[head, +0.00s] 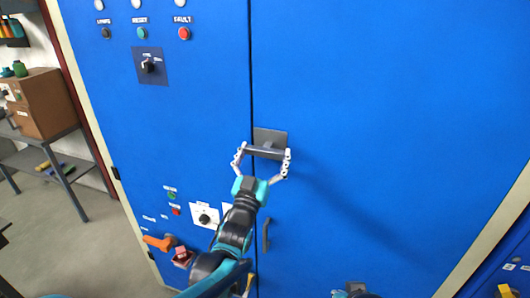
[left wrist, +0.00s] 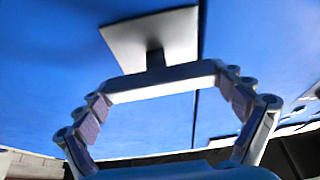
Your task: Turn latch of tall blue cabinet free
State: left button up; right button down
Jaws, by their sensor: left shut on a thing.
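The tall blue cabinet (head: 400,100) fills most of the head view, its two doors meeting at a dark vertical seam. The latch is a grey plate (head: 273,136) with a dark bar handle lying roughly crosswise, just right of the seam. My left gripper (head: 265,153) is shut on the latch handle, one finger at each end of the bar. In the left wrist view the latch plate (left wrist: 150,38), its short stem and the light grey bar (left wrist: 160,83) show between the fingers of my left gripper (left wrist: 166,84).
A vertical grey door handle (head: 265,235) sits below the latch. The left door carries buttons, a black rotary switch (head: 148,65) and an orange handle (head: 160,243) low down. A workbench with brown drawers (head: 45,105) stands at the left, with open floor before it.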

pick_arm(q)
jog(key=shift+m, duration=0.3)
jog(key=o, duration=0.8)
jog(key=v, duration=1.2)
jog(key=s+a+f+n+g+y+b, duration=0.2)
jog(key=a+f+n+g+y+b, duration=0.3)
jog(key=a+f, duration=0.6)
jog(key=s+a+f+g, duration=0.1)
jog(key=s+f+g, duration=0.2)
jog(key=s+f, duration=0.1)
jog(key=s+a+f+g+y, duration=0.1)
jog(key=s+f+g, duration=0.2)
jog(key=s+f, duration=0.2)
jog(key=s+a+f+m+g+y+b, duration=0.1)
jog(key=s+f+g, duration=0.2)
jog(key=s, duration=0.4)
jog(key=shift+a+f, duration=0.2)
jog(key=shift+f, duration=0.55)
